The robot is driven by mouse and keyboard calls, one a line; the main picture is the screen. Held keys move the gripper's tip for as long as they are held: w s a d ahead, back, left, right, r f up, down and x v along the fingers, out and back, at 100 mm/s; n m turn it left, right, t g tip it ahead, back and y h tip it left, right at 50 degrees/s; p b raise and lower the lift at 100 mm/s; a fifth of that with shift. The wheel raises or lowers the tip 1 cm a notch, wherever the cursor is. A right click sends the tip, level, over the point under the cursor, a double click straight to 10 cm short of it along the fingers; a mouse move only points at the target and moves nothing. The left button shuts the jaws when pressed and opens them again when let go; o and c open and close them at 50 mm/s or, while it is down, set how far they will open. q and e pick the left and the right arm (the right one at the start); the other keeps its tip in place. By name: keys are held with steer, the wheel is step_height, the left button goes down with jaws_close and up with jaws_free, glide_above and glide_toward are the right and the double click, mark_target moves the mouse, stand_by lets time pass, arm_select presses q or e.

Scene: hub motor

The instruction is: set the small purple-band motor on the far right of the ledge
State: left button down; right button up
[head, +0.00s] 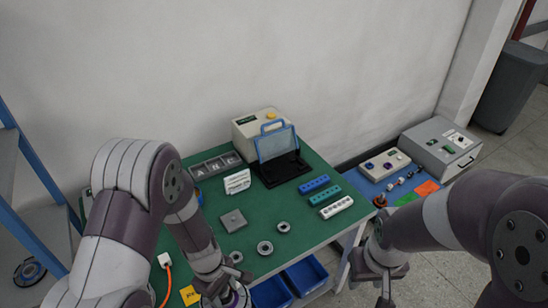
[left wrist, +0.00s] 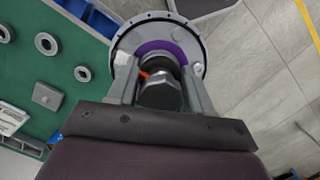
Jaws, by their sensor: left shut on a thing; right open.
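The purple-band motor (left wrist: 155,50) is a round grey disc with a purple ring and a dark centre. My left gripper (left wrist: 160,88) is shut on its middle, with one finger on each side. In the head view the motor (head: 238,297) shows only partly, under my left gripper (head: 218,284), at the bottom edge in front of the green table. My right gripper (head: 378,274) is open and empty, over the floor right of the table. I cannot tell which surface is the ledge.
The green table (head: 218,258) holds several grey rings, a square grey block (head: 233,220), connector strips (head: 337,207) and a blue-framed stand (head: 277,143). Blue bins (head: 305,275) sit at its front. A blue side table (head: 372,184) carries a grey box (head: 440,146). A blue-framed rack (head: 38,160) stands left.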

arm_select(q)
steer(key=shift+w+r+m, duration=0.1)
steer(key=shift+w+m, duration=0.25)
steer(key=shift+m, duration=0.25)
steer(key=shift+w+r+m, duration=0.15)
steer(key=shift+w+m, duration=0.3)
steer(key=shift+m, duration=0.75)
steer(key=w+m, duration=0.1)
steer(key=w+a+m+b, duration=0.1)
steer(key=m, duration=0.1)
steer(key=w+m+y+b, duration=0.1)
steer(key=w+m, duration=0.1)
steer(key=shift+a+f+g, duration=0.3)
steer(key=shift+a, duration=0.1)
steer(key=w+a+f+m+b, duration=0.2)
steer(key=w+a+f+m, duration=0.1)
steer(key=w+a, duration=0.1)
steer(key=shift+w+a+y+b, duration=0.3)
steer(key=shift+w+a, duration=0.1)
steer(key=shift+w, duration=0.25)
